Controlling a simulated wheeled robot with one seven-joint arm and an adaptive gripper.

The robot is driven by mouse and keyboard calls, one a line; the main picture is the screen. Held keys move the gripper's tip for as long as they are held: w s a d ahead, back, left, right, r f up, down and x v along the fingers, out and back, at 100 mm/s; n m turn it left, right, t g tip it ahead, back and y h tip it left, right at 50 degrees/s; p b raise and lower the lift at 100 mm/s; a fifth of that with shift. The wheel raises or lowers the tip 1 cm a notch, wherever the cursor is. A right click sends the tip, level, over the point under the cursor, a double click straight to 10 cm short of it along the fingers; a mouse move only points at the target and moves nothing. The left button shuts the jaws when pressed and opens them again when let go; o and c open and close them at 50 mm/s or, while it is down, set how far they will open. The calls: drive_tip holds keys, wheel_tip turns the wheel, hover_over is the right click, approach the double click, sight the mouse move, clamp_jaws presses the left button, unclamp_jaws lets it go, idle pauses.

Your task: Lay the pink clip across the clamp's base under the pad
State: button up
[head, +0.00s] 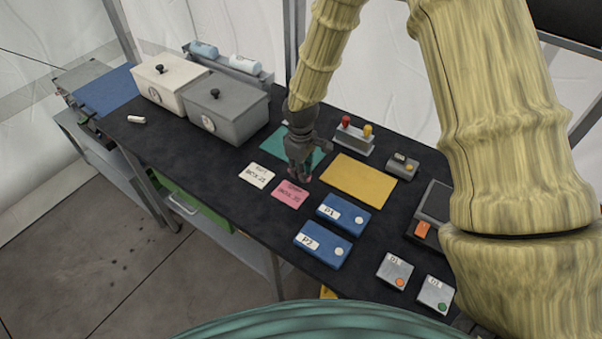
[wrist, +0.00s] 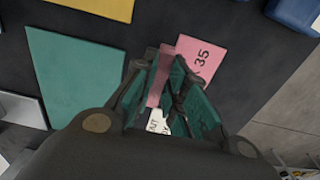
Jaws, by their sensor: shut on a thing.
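My gripper (head: 299,172) is over the dark table, between the green mat and the pink card. In the wrist view my gripper (wrist: 160,92) is shut on the pink clip (wrist: 157,80), a narrow pink strip between its teal fingers. The clip's lower part is hidden by the fingers. In the head view only a small hint of pink shows at the fingertips. I cannot make out for certain which thing is the clamp; no pad over a base shows clearly in either view.
A pink card (head: 290,194) and a white card (head: 257,176) lie near my gripper. Around are a green mat (head: 275,142), yellow mat (head: 358,181), two blue boxes (head: 322,245), a knobbed grey stand (head: 353,141) and lidded bins (head: 228,113). Bare table lies left of the cards.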

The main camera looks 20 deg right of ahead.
drive_tip(key=shift+f+p, duration=0.45)
drive_tip(key=shift+p, duration=0.05)
drive_tip(key=shift+f+p, duration=0.5)
drive_tip(key=shift+f, duration=0.75)
drive_tip(key=shift+f, duration=0.1)
drive_tip(key=o, duration=0.7)
